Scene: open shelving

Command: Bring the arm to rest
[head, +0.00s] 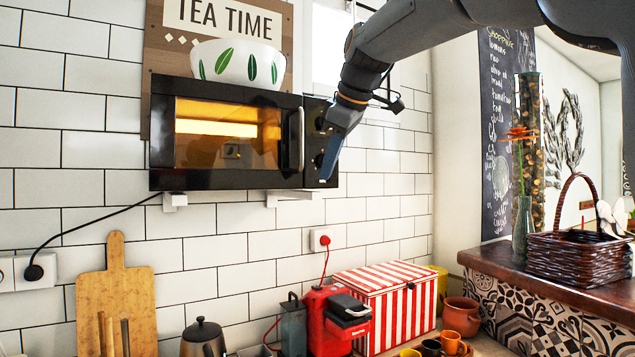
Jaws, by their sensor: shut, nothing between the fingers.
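My arm reaches in from the upper right of the head view. My gripper (327,171) points down, shut and empty. In the picture it overlaps the right end of the black microwave (223,181), over its control panel. I cannot tell whether it touches the panel. The microwave is mounted on the tiled wall, its door is closed and its window glows yellow. A white bowl with green leaves (238,62) stands on top of it.
Below are a red coffee machine (325,318), a red-striped box (402,305), a kettle (203,338), a cutting board (115,285) and small cups (450,341). At right, a wicker basket (578,257) and a vase (523,232) stand on a ledge. Free space lies between arm and ledge.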

